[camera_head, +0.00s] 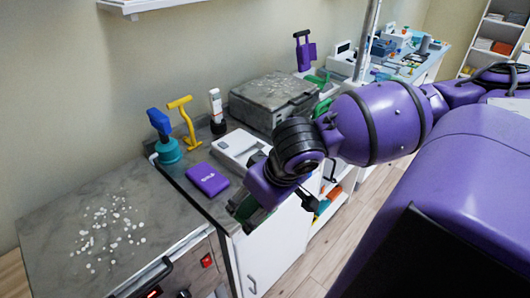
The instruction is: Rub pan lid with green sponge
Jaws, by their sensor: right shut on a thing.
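My right arm comes in from the right, and its gripper (250,208) hangs over the front edge of the counter. It is shut on a green thing, which looks like the green sponge (259,217); my gripper hides much of it. The gripper is near the purple box and apart from the speckled worktop on the left. I cannot make out a pan lid in this view. My left gripper is not in view.
A grey worktop (60,215) with many white spots is at left. On the counter are a purple box (207,180), a white device (238,147), a teal-and-blue tool (164,140), a yellow tool (183,120) and a grey case (270,97). A white cabinet (275,250) stands below.

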